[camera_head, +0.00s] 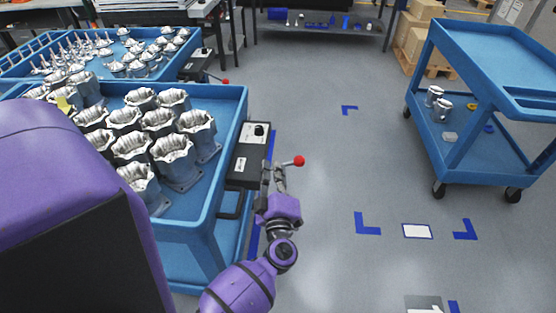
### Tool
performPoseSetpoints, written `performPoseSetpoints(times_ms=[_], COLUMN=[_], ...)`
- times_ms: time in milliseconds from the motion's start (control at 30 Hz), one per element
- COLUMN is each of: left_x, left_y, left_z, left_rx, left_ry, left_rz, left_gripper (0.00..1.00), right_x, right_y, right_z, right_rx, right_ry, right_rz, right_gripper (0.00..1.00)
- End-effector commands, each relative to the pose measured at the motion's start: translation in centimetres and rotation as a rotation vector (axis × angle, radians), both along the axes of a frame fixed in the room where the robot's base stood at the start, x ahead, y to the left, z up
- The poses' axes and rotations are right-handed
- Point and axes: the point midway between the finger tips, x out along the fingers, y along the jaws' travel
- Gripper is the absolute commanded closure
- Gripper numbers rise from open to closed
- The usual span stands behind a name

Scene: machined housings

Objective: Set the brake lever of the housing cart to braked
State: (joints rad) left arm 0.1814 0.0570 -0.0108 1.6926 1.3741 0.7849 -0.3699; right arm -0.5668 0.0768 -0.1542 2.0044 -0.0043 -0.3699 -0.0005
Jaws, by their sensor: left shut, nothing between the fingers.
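The housing cart (233,97) is a blue cart at the left, its top tray filled with several grey machined housings (172,152). On its right side sits a dark brake box (247,163) with a white label. The brake lever, with a red ball knob (299,161), sticks out to the right of the box. My left gripper (272,172) is shut and empty beside the box, its fingertips just left of the knob, at or near the lever. I cannot tell whether they touch. The lever's shaft is partly hidden by the fingers. My right gripper is out of view.
Behind stands another blue cart (12,72) with metal parts and its own red-knobbed lever (225,82). A two-level blue cart (470,157) stands at the right. Blue floor marks (366,224) lie on the open grey floor between. Cardboard boxes (412,38) are at the back.

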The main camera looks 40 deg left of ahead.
Motion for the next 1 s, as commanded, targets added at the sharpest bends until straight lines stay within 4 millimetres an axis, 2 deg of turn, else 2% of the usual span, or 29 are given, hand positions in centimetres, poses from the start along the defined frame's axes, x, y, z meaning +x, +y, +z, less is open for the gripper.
performPoseSetpoints(times_ms=[100,333,400,600,1000], left_x=[2.2,5.8,6.0,6.5,6.6], left_y=[1.8,4.8,3.3,1.8,1.4], left_z=[0.7,1.0,-0.2,-1.4,-1.5], left_rx=[0.005,0.005,0.001,0.000,0.002], left_ry=[-0.004,-0.003,0.003,0.001,0.000], left_rz=[-0.001,0.000,-0.002,-0.001,0.000], left_gripper=[1.00,1.00,1.00,1.00,1.00], right_x=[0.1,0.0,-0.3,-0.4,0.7], right_y=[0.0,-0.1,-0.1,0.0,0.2], right_z=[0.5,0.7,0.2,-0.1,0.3], right_rx=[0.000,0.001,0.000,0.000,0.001], right_ry=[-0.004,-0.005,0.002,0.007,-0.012], right_rz=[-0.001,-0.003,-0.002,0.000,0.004], right_gripper=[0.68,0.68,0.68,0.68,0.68])
